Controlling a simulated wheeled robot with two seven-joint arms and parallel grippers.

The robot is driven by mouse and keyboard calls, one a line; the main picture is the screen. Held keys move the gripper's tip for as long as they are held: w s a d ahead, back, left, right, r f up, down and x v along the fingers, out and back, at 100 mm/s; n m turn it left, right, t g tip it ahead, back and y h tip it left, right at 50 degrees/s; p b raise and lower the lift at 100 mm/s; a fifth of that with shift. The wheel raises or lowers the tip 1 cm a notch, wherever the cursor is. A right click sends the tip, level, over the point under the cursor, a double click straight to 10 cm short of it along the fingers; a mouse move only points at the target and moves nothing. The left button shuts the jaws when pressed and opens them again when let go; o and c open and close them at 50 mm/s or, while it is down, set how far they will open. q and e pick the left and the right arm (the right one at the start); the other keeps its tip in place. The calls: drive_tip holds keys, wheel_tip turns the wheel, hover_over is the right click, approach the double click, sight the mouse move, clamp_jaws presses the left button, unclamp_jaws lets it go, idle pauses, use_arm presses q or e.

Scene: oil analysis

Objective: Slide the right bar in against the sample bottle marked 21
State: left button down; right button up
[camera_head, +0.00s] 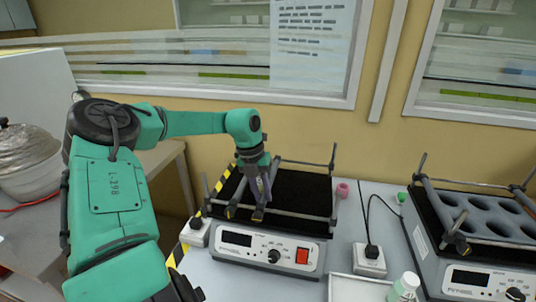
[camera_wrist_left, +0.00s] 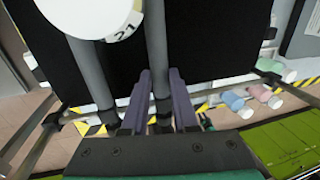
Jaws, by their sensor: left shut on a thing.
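The sample bottle marked 21 (camera_wrist_left: 85,12) shows as a white round shape with a yellowish numbered label at the top left of the left wrist view. In the head view I cannot make it out. My left gripper (camera_head: 260,192) is over the front of the black shaker platform (camera_head: 303,192). In the left wrist view its purple fingers (camera_wrist_left: 160,88) are shut on the right bar (camera_wrist_left: 157,40), a grey rod. The bar runs close beside the bottle's right edge; I cannot tell if they touch. The other bar (camera_wrist_left: 92,75) runs under the bottle's near side. My right gripper is out of view.
The shaker's control box (camera_head: 265,252) has a red switch. Corner posts and rails surround the platform. A second shaker with round holes (camera_head: 490,215) stands at the right. A green-capped bottle (camera_head: 405,287) stands near a white tray (camera_head: 355,289). Pink and blue small items (camera_wrist_left: 265,93) lie beyond the platform.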

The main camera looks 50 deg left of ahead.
use_arm(q)
drive_tip(key=shift+a, duration=0.15)
drive_tip(key=c, duration=0.7)
unclamp_jaws()
drive_tip(key=shift+r, duration=0.1)
drive_tip(key=v, duration=0.7)
drive_tip(key=b+v, duration=0.1)
drive_tip(key=v, duration=0.6)
drive_tip(key=shift+d+r, duration=0.2)
